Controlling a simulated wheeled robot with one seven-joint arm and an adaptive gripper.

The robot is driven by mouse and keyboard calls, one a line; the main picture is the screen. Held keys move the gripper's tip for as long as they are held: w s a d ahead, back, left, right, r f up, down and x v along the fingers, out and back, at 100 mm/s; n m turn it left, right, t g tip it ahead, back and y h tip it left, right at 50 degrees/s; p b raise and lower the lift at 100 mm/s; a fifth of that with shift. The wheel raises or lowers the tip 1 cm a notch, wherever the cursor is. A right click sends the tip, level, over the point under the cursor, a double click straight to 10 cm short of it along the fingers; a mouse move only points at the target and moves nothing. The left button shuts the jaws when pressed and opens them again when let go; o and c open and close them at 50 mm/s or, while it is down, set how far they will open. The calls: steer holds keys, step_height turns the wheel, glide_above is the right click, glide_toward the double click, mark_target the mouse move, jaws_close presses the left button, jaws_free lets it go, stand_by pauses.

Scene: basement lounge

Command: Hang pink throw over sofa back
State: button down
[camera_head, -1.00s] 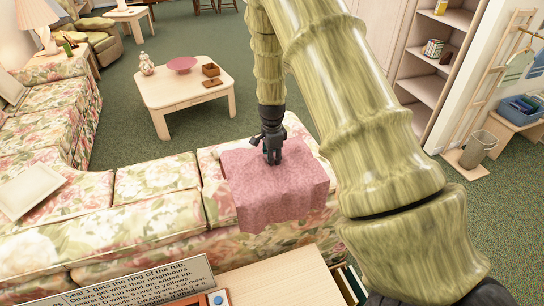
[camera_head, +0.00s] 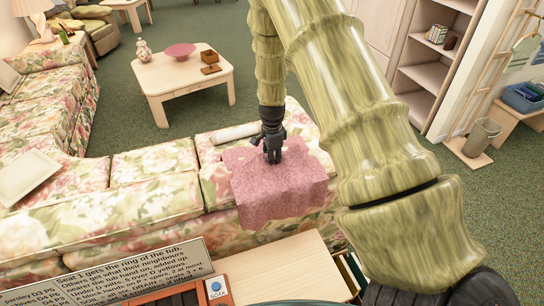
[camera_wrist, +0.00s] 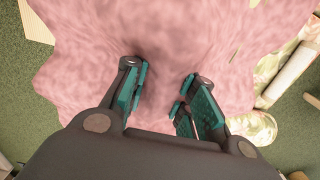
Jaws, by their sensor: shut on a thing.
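The pink throw (camera_head: 285,194) lies draped at the right end of the floral sofa (camera_head: 155,165). Its near part hangs down over the near side of the sofa back. My gripper (camera_head: 272,158) points down onto the top of the throw and is shut on its cloth. In the wrist view, the throw (camera_wrist: 160,30) spreads out in front of the two fingers (camera_wrist: 160,95), with cloth between them. The part of the sofa under the throw is hidden.
A pale roll (camera_head: 235,133) lies on the sofa just beyond the throw. A light wooden surface (camera_head: 285,268) and a sign (camera_head: 130,268) are at the near edge. A coffee table (camera_head: 183,88) stands beyond the sofa. A bin (camera_head: 482,137) and shelves (camera_head: 430,75) are at right.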

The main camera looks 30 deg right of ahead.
steer(key=shift+f, duration=0.15)
steer(key=c, duration=1.1)
jaws_free()
step_height(320, 180, up, 12)
stand_by(0.3)
